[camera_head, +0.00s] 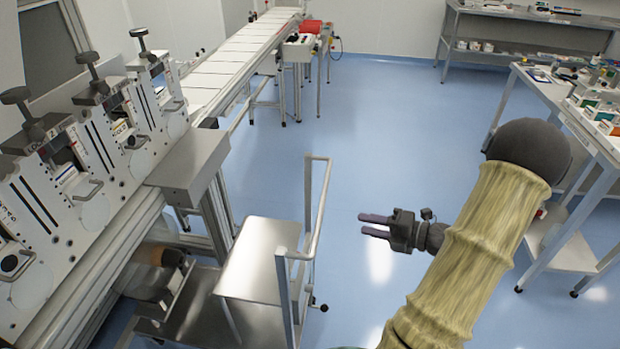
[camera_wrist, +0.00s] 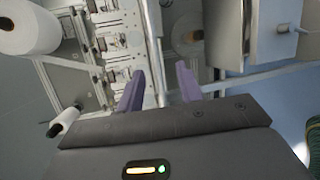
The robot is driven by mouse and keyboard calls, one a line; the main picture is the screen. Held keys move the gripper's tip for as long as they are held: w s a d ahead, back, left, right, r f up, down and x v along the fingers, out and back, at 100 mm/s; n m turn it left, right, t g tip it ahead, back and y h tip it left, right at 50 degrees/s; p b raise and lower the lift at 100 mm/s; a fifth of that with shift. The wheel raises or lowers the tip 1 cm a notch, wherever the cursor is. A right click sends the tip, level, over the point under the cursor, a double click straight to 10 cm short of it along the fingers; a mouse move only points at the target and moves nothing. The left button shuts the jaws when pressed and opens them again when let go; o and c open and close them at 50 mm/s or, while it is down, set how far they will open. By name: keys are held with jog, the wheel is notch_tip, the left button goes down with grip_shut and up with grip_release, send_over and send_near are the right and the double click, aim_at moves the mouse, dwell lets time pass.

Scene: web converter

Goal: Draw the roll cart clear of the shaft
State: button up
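The roll cart (camera_head: 258,252) stands at the lower middle of the head view, beside the web converter (camera_head: 110,150). It has a metal top plate, a lower deck and an upright handle frame (camera_head: 318,205) on its right side. A brownish roll or shaft end (camera_head: 165,257) shows low under the converter, at the cart's left; how it meets the cart is partly hidden. My gripper (camera_head: 368,225) is to the right of the handle, apart from it, with its fingers pointing left. The fingers are spread and empty. In the wrist view, my gripper (camera_wrist: 160,88) also shows two parted purple fingers.
A conveyor (camera_head: 235,55) runs to the back. A worktable (camera_head: 585,125) with small boxes stands at the right, and a shelf bench (camera_head: 525,35) at the back right. Blue floor between is clear. A white roll (camera_wrist: 28,28) shows in the wrist view.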

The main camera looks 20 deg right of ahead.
jog(key=w+a+f, duration=0.1)
jog(key=w+a, duration=0.3)
jog(key=w, duration=0.3)
jog(key=w+a+f+m, duration=0.1)
jog(key=w+a, duration=0.2)
jog(key=w, duration=0.4)
jog(key=shift+w+a+f+t, duration=0.15)
jog(key=shift+w+a+t, duration=0.15)
jog(key=shift+a+t, duration=0.1)
grip_shut()
